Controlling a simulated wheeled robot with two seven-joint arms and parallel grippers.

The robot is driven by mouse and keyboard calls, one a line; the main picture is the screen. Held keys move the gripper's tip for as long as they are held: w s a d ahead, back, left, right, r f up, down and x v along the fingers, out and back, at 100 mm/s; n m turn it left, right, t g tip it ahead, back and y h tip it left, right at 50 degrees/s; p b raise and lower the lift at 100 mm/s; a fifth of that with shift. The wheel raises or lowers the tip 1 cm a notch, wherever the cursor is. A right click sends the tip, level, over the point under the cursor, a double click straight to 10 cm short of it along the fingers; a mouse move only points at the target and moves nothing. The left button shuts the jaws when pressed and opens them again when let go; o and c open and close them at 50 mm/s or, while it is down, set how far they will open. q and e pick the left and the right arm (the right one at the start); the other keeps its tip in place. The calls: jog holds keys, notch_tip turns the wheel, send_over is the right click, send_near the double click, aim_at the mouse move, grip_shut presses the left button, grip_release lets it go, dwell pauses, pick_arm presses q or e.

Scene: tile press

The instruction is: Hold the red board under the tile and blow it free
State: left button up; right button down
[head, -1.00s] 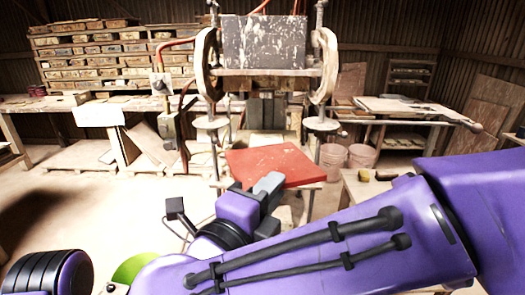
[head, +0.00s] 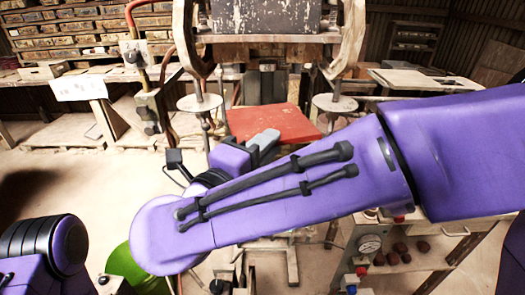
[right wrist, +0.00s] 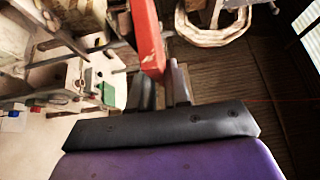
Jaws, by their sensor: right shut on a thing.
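The red board (head: 285,125) is held flat in front of the press, at the height of its lower part. My right gripper (head: 265,140) is shut on the board's near edge. In the right wrist view the board (right wrist: 147,35) shows edge-on between the fingers (right wrist: 165,92). The press (head: 270,48) has a scuffed dark block (head: 265,14) at its top, cut by the picture's edge. I cannot make out the tile. My left gripper is not in view.
Round plates on posts stand left (head: 200,102) and right (head: 334,103) of the board. Red hoses and a valve box (head: 150,110) hang at the press's left. A low bench with a gauge (head: 369,243) is at lower right. Open floor lies to the left.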

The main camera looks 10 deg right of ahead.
aim_at(276, 105)
jog(key=w+d, duration=0.1)
jog(key=w, duration=0.3)
jog(key=w+d, duration=0.1)
jog(key=w, duration=0.7)
jog(key=shift+w+d+f, duration=0.1)
jog(key=shift+w+d, duration=0.2)
jog(key=shift+d, duration=0.1)
jog(key=w+d+p, duration=0.3)
jog(key=w, duration=1.1)
jog(key=shift+w, duration=0.3)
